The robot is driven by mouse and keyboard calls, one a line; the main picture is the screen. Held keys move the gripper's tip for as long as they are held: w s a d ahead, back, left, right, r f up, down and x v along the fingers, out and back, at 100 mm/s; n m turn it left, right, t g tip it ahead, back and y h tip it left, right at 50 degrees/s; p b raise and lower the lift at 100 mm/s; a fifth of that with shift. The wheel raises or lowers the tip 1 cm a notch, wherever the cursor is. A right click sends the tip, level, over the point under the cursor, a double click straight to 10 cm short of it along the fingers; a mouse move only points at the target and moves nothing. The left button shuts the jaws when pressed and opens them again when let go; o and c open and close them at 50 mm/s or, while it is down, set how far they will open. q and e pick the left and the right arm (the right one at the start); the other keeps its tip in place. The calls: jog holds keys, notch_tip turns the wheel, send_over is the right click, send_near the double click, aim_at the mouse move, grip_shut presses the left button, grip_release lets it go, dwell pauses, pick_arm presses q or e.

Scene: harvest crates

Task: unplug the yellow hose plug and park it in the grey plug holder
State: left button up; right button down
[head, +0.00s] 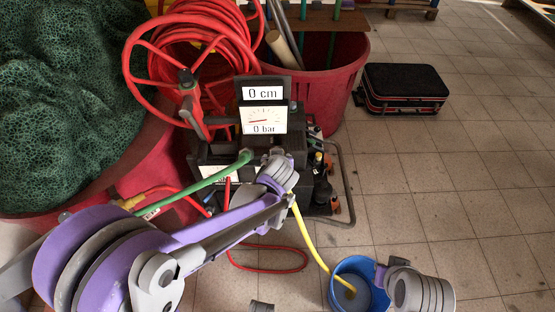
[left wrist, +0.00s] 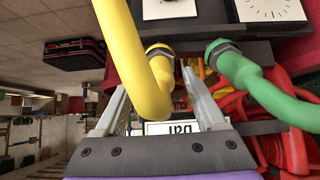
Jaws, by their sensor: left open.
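The yellow hose plug (left wrist: 160,52) sits in a dark collar on the machine's face in the left wrist view. Its yellow hose (head: 309,236) runs down into the blue bucket in the head view. My left gripper (left wrist: 155,82) is open, its two fingers on either side of the bent yellow hose end; I cannot tell whether they touch it. In the head view my left gripper (head: 279,172) is at the machine and hides the yellow plug. My right gripper (head: 382,275) is by the bucket rim, its jaws not clearly visible. I cannot make out the grey plug holder.
The dark machine (head: 205,150) carries a "0 cm" display (head: 263,93) and a "0 bar" gauge (head: 263,120). A green hose plug (left wrist: 222,55) sits beside the yellow one. A blue bucket (head: 338,270), red tub (head: 340,85) and black case (head: 403,85) stand around. Floor at right is clear.

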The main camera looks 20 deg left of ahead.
pick_arm(q)
jog(key=shift+b+x, duration=1.2)
jog(key=shift+x, duration=1.5)
grip_shut()
jog(key=shift+o, duration=2.2)
grip_release()
jog(key=p+v, duration=0.1)
jog(key=v, duration=1)
